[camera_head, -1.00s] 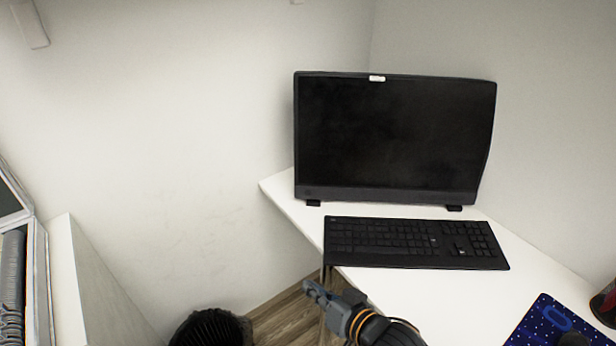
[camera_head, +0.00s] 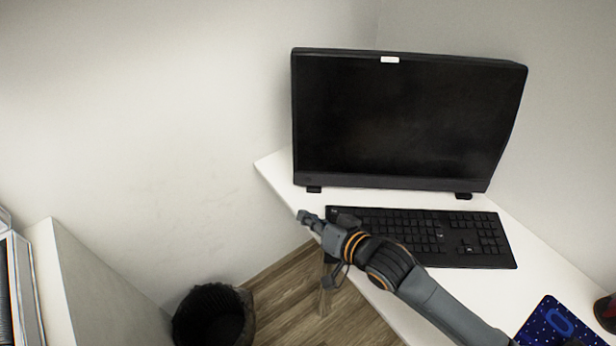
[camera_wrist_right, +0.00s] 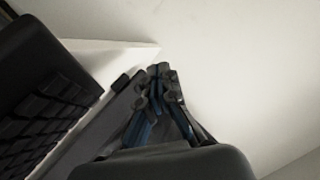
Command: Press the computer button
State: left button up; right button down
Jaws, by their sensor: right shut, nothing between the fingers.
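The computer (camera_head: 400,120) is a black screen on two short feet at the back of the white desk (camera_head: 275,172). A small faint mark shows at the lower left of its frame; I cannot tell whether it is the button. My right gripper (camera_head: 304,217) is shut and empty. In the head view it appears by the desk's left edge, below the computer's lower left corner and left of the keyboard (camera_head: 430,236). In the right wrist view, the fingertips of the gripper (camera_wrist_right: 160,72) are together, with the keyboard's keys (camera_wrist_right: 40,118) to their left. My left gripper is not in view.
A black waste bin (camera_head: 213,318) stands on the wooden floor (camera_head: 290,310) left of the desk. A blue mouse pad (camera_head: 550,322) and a dark red round object (camera_head: 606,312) are at the right. Bare wall rises left of the computer.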

aim_at(308, 181)
jog(key=w+b, duration=0.1)
jog(key=w, duration=0.1)
jog(key=w+f+b, duration=0.1)
jog(key=w+b, duration=0.1)
jog(key=w, duration=0.1)
jog(key=w+b, duration=0.2)
jog(key=w, duration=0.1)
jog(key=shift+d+f, duration=0.3)
jog(key=shift+f, duration=0.1)
jog(key=shift+w, duration=0.4)
jog(key=shift+w, duration=0.1)
dwell(0.7)
jog(key=shift+w, duration=0.3)
